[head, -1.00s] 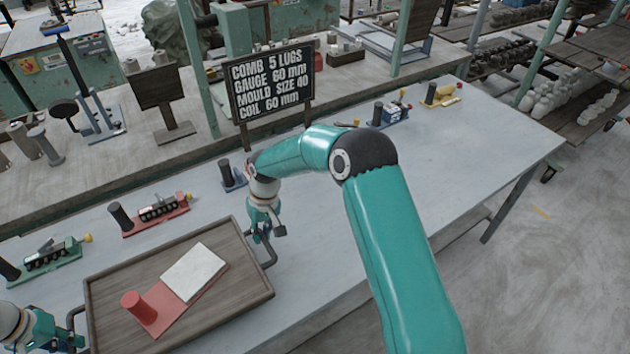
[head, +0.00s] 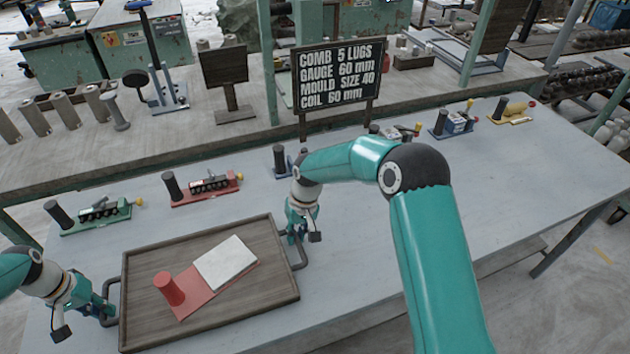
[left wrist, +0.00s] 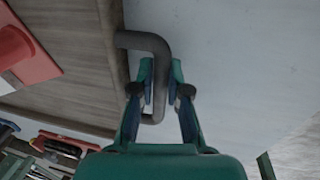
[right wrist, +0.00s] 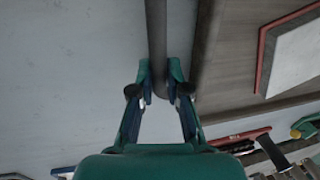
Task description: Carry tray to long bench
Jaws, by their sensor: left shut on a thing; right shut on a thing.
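The wooden tray (head: 210,322) is at the front of the grey-white long bench (head: 400,240) in the head view. A red board (head: 196,302) with a red cylinder (head: 169,289) and a pale slab (head: 225,263) lies on it. My left gripper (head: 106,312) is shut on the tray's left handle, a dark bar that shows in the left wrist view (left wrist: 150,45). My right gripper (head: 297,232) is shut on the tray's right handle, which shows in the right wrist view (right wrist: 156,40). I cannot tell whether the tray touches the bench.
Green (head: 97,214), red (head: 206,188), blue (head: 453,124) and yellow (head: 512,111) tool stands line the bench's back. A black sign (head: 337,80) stands behind them. The bench's right half is mostly clear.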

